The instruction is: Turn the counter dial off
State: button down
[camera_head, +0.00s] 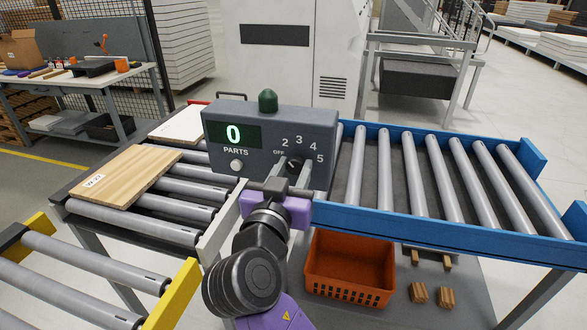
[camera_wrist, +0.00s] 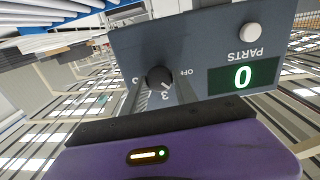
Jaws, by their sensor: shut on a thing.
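The counter (camera_head: 262,120) is a blue-grey box with a green lamp on top, a lit green "0" over the word PARTS and a white button. Its black dial (camera_head: 294,164) sits at lower right, among the labels OFF, 2, 3, 4 and 5. In the wrist view the counter (camera_wrist: 200,45) shows upside down, with the dial (camera_wrist: 160,77) in the middle. My gripper (camera_head: 284,177) is in front of the counter, and its fingers (camera_wrist: 159,90) are shut on the dial from both sides. I cannot tell which label the dial points to.
The counter stands between a grey roller conveyor at left, with a wooden board (camera_head: 122,176) and a white panel (camera_head: 180,124), and a blue-framed conveyor (camera_head: 430,211) at right. An orange crate (camera_head: 350,265) sits below. A tool bench (camera_head: 75,80) stands at back left.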

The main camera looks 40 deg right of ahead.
jog(key=n+p, duration=0.1)
jog(key=n, duration=0.3)
jog(key=shift+r, duration=0.15)
jog(key=shift+w+a+n+p, duration=0.1)
jog(key=shift+n+p, duration=1.1)
jog(key=shift+n, duration=0.6)
jog(key=c, duration=1)
grip_release()
jog(key=shift+f, duration=0.2)
